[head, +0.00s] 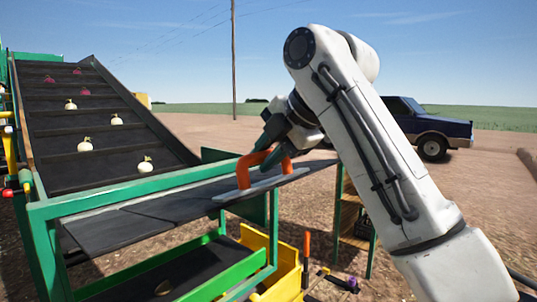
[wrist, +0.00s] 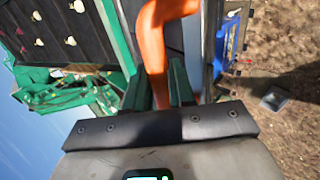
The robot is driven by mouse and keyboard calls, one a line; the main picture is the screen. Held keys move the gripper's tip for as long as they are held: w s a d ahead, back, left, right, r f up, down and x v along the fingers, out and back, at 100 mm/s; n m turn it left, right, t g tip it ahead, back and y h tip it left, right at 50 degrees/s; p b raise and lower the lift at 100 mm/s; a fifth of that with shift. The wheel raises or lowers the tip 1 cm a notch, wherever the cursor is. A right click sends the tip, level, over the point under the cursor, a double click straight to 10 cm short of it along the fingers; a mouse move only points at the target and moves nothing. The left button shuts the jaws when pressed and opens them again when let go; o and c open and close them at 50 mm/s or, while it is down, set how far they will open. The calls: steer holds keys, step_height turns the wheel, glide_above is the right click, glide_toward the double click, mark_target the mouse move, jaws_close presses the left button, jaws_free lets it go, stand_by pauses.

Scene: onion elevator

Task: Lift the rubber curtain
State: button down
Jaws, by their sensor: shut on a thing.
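The black rubber curtain (head: 140,225) hangs from the green frame at the foot of the conveyor. It is swung up and out, its far right end higher than its near left part. A pale metal strip (head: 230,195) runs along its edge and bears an orange handle (head: 243,173). My gripper (head: 275,143) is shut on the handle's upper bar. In the wrist view the orange handle (wrist: 152,45) passes between the green fingers (wrist: 155,88).
The dark conveyor (head: 100,165) with several white and red onions rises at the left. A yellow bin (head: 288,275) stands below the curtain. A green-framed wooden shelf (head: 348,218) is behind my arm. A dark blue pickup (head: 435,133) is parked farther off on open dirt.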

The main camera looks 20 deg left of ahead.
steer(key=c, duration=1.4)
jaws_free()
steer(key=shift+s+a+f, duration=0.1)
steer(key=shift+a+f, duration=0.35)
steer(key=o, duration=0.3)
steer(key=shift+a+f, duration=0.1)
steer(key=shift+a, duration=0.4)
steer(key=shift+o, duration=0.4)
steer(key=shift+d+r, duration=0.35)
steer(key=shift+d, duration=0.2)
steer(key=b+v, duration=0.2)
steer(key=v, duration=0.8)
steer(key=shift+d+r+b, duration=0.15)
steer(key=shift+d+b, duration=0.05)
steer(key=shift+b, duration=0.15)
